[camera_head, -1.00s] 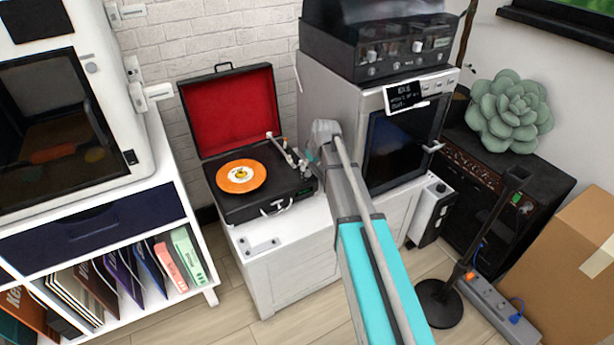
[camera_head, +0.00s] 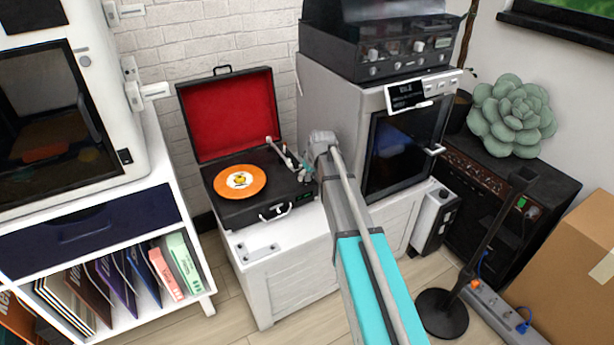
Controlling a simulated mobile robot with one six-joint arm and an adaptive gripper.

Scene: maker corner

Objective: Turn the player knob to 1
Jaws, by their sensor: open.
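The record player (camera_head: 262,207) is a black suitcase type with its red-lined lid (camera_head: 231,115) standing open. It sits on a white cabinet and carries an orange record (camera_head: 239,181). Its pale tonearm (camera_head: 282,154) is on the right side of the deck. My gripper (camera_head: 307,172) is at the right edge of the player, small and partly hidden by my own arm. I cannot tell whether it touches the player. The player knob cannot be made out; that corner of the deck lies by my gripper.
A grey machine with a dark door (camera_head: 400,150) stands close to the right of my arm. A shelf unit with records (camera_head: 88,235) is at left. A black stand (camera_head: 441,312), a power strip (camera_head: 495,308) and a cardboard box (camera_head: 570,255) are at right.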

